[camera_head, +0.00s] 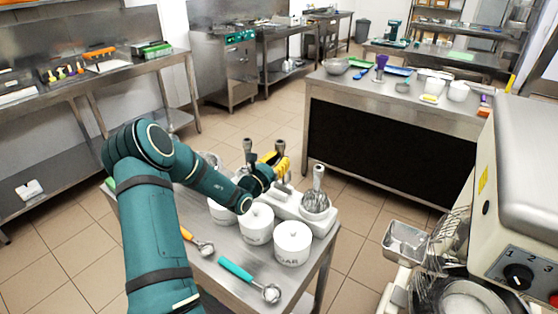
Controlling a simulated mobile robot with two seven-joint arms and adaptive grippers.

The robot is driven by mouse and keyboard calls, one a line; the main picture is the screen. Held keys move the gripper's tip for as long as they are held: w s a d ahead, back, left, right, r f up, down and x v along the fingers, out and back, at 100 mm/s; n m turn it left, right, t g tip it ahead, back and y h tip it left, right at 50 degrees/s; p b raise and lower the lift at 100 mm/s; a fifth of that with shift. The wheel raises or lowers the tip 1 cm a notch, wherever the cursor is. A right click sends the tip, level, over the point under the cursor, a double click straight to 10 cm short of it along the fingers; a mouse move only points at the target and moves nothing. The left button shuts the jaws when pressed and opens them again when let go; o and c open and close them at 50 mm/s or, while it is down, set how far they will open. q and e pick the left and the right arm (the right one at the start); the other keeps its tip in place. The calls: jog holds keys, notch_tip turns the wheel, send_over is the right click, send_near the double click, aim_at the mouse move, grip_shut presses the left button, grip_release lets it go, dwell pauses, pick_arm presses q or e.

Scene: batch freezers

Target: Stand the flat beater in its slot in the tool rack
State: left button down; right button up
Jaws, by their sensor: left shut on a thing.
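The white tool rack (327,221) stands on the steel table at the centre. My left gripper (279,163), with yellow parts, is over the middle of the rack and shut on a tool that appears to be the flat beater (280,146). Its grey shaft stands up above the fingers. My gripper hides most of it, so I cannot tell whether it touches the rack. My right gripper is out of view.
White lidded canisters (292,243) stand in front of the rack, close below my left forearm. A teal-handled scoop (238,271) and an orange-handled scoop (201,246) lie nearer me. A large mixer (525,190) fills the right side. Tiled floor separates the table from the back counter (330,86).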

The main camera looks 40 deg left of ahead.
aim_at(277, 145)
pick_arm(q)
jog(key=shift+f+b, duration=0.55)
jog(key=shift+f, duration=0.45)
jog(key=shift+f, duration=0.2)
jog(key=shift+f+b, duration=0.4)
jog(key=shift+f, duration=0.2)
jog(key=c, duration=0.9)
grip_release()
jog(key=shift+o, duration=0.2)
notch_tip(277, 145, up, 10)
